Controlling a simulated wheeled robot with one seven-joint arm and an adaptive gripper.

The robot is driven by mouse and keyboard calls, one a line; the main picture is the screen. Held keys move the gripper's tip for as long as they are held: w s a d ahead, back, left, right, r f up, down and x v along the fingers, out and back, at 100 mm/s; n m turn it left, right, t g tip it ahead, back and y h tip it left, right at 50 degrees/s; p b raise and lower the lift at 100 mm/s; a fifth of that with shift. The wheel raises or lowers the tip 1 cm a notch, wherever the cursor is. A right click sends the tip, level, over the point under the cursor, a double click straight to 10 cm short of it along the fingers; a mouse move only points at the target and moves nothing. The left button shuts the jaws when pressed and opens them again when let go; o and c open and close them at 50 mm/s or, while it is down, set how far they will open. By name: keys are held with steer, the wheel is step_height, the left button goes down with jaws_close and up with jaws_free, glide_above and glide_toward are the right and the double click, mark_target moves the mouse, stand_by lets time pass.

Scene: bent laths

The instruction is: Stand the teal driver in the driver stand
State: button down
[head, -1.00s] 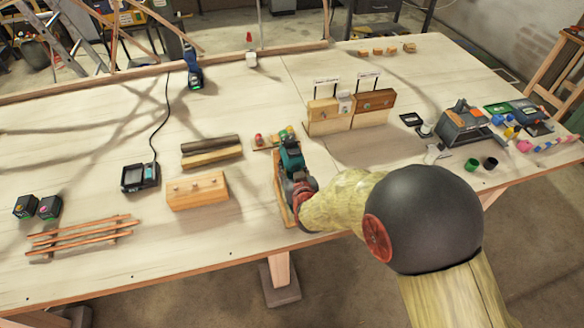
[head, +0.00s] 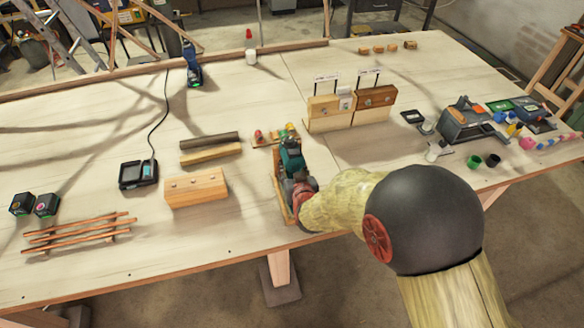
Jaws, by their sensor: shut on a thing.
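The teal driver (head: 291,158) is near the middle of the table's front part. My gripper (head: 302,188) is shut on it, reaching in from the right; the fingers are mostly hidden by the driver and my wrist. A light wooden piece (head: 279,190), which looks like the driver stand, shows along the left and lower side of the driver. It is largely covered, and I cannot tell whether the driver is seated in it or just above it.
A small rack with coloured pieces (head: 263,139) lies just behind the driver. A wooden block (head: 195,188) is to the left, with a charger (head: 138,174) beyond. A blue driver (head: 192,68) stands at the back. Wooden boxes with signs (head: 330,112) stand behind right.

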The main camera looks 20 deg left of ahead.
steer(key=shift+w+f+b, duration=0.1)
steer(key=shift+f+b, duration=0.9)
steer(key=shift+b, duration=0.15)
stand_by(1.4)
steer(key=c, duration=1.5)
jaws_free()
steer(key=shift+o, duration=1.4)
steer(key=shift+o, duration=0.6)
steer(key=shift+f, duration=0.1)
steer(key=shift+s+f, duration=0.2)
steer(key=shift+f, duration=0.1)
steer(key=shift+s+d+r, duration=0.15)
steer(key=shift+s+r, duration=0.05)
steer(key=shift+r, duration=0.05)
steer(key=v, duration=1.1)
steer(key=shift+d+r, duration=0.1)
steer(key=shift+r, duration=0.1)
